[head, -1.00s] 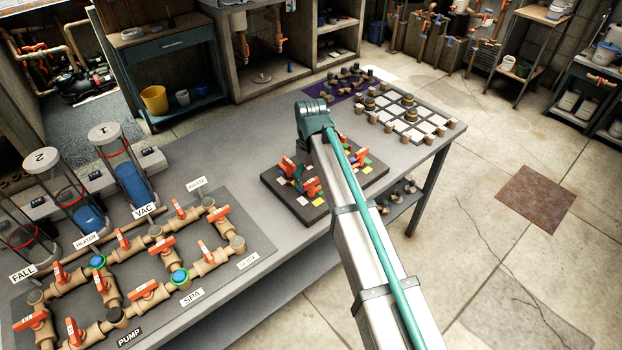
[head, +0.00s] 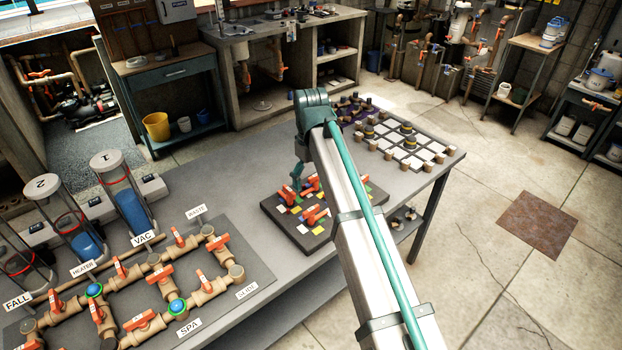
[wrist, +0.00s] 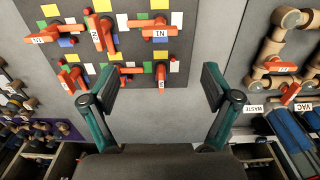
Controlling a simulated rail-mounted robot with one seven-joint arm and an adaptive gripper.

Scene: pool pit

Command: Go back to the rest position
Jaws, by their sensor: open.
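My gripper (wrist: 160,88) is open in the wrist view, its two dark-padded fingers spread apart with nothing between them. It hangs above the grey tabletop, beside the dark valve board (wrist: 120,42). That board, with orange handles and coloured tags, also shows in the head view (head: 316,244) at the table's middle. In the head view my arm reaches across the table, and the arm partly hides the board and most of the gripper.
The pipe panel (head: 236,298) with orange valves lies at the left of the table. Clear cylinders (head: 122,190) stand behind it. A white-tiled grid board (head: 402,142) sits at the far right end. Grey tabletop (head: 215,180) is bare between the panel and the valve board.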

